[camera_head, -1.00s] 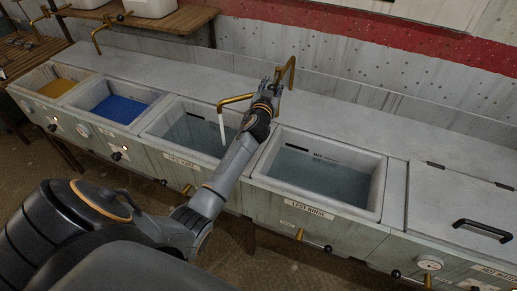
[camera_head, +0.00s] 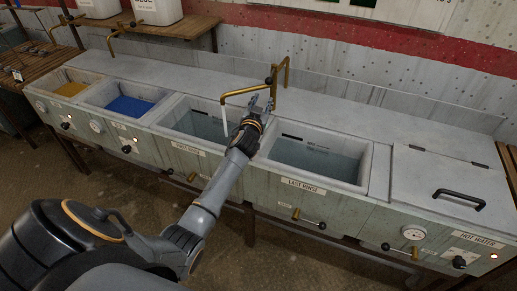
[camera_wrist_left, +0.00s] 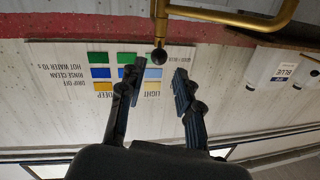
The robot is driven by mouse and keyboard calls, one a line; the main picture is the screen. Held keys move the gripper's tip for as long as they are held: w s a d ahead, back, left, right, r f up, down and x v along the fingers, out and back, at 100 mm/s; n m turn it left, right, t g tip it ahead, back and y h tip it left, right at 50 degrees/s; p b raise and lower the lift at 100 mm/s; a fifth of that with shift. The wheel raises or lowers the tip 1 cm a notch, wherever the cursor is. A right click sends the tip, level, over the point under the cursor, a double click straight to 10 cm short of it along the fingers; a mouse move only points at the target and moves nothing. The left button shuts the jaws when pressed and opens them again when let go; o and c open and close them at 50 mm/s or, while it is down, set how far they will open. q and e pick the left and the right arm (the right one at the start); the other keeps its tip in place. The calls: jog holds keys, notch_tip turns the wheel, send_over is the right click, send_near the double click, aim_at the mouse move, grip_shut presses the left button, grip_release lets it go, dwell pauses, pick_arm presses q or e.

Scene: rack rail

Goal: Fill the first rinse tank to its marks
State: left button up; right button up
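The first rinse tank (camera_head: 176,118) is the middle basin and holds grey-blue water (camera_head: 204,125). A dark mark shows on its back inner wall; the exact level against it is too small to read. A brass tap (camera_head: 243,92) reaches over the tank, and a pale stream (camera_head: 224,121) runs from its spout. The tap's dark lever knob (camera_head: 268,81) also shows in the left wrist view (camera_wrist_left: 160,56). My left gripper (camera_head: 262,104) is just below and in front of this knob. Its fingers (camera_wrist_left: 160,75) are apart and empty. My right gripper is out of view.
The last rinse tank (camera_head: 366,170) with water lies to the right, then a closed hot water lid (camera_head: 440,175). Basins of blue (camera_head: 130,106) and yellow liquid (camera_head: 70,89) lie left. Valve handles stick out along the front. The back counter is clear.

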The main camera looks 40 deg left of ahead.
pick_arm(q)
jog(key=s+d+f+g, duration=0.1)
jog(key=s+f, duration=0.1)
jog(key=f, duration=0.1)
jog(key=s+d+f+g, duration=0.1)
jog(key=s+f, duration=0.1)
jog(key=f, duration=0.2)
jog(key=s+d+f+g+h, duration=0.1)
jog(key=s+f, duration=0.1)
jog(key=f, duration=0.1)
jog(key=shift+s+d+f, duration=0.15)
jog(key=shift+d+f, duration=0.15)
jog(key=shift+f, duration=0.05)
jog(key=shift+s+d+f, duration=0.2)
jog(key=shift+s+f, duration=0.15)
jog(key=shift+s, duration=0.05)
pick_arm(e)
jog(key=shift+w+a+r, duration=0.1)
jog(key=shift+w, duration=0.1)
